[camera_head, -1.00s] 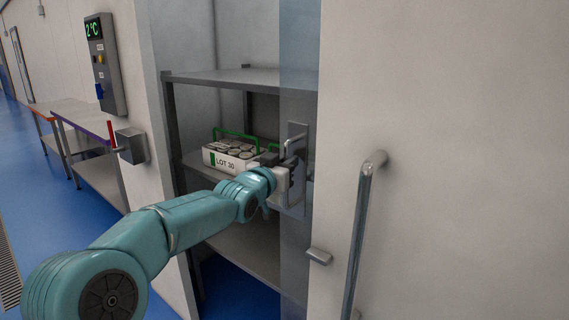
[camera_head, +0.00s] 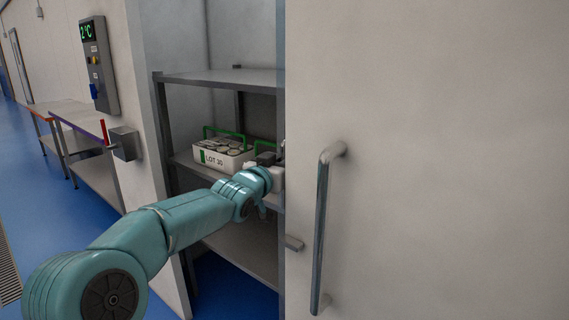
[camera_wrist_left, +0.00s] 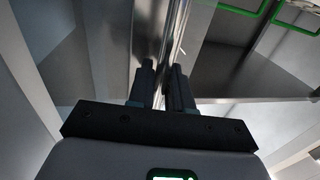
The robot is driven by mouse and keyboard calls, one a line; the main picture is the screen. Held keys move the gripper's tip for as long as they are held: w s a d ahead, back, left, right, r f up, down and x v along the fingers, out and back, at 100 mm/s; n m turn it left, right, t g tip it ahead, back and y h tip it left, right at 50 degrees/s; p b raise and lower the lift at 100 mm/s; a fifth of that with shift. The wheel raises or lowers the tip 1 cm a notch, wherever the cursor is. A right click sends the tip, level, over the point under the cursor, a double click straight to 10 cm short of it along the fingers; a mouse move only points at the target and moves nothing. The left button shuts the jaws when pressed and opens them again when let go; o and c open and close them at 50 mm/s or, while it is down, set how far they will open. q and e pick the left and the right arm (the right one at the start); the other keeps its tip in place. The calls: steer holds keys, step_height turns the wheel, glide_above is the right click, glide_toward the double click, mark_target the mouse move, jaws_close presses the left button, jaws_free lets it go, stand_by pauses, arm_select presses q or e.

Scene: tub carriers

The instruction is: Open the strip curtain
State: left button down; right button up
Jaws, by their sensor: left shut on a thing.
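The strip curtain (camera_head: 282,45) shows in the head view only as a narrow bluish translucent edge beside the big pale door panel, which hides the rest. My left gripper (camera_head: 280,178) is at this edge, its fingertips mostly hidden behind the panel. In the left wrist view, my left gripper (camera_wrist_left: 162,85) is shut on the curtain's upright metal handle (camera_wrist_left: 180,30), which runs between its two dark fingers. My right gripper is not in view.
The pale door panel (camera_head: 430,110) with a long bar handle (camera_head: 321,230) fills the right side. Behind the opening stands a grey shelf rack (camera_head: 215,78) with a white LOT 30 tub (camera_head: 213,160). A control box with a red lever (camera_head: 124,144) is on the left wall.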

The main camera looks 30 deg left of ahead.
arm_select(q)
steer(key=shift+a+r, duration=0.1)
steer(key=c, duration=1.2)
jaws_free()
steer(key=shift+c, duration=0.2)
steer(key=shift+s, duration=0.1)
steer(key=s+d+b, duration=0.2)
steer(key=s, duration=1.4)
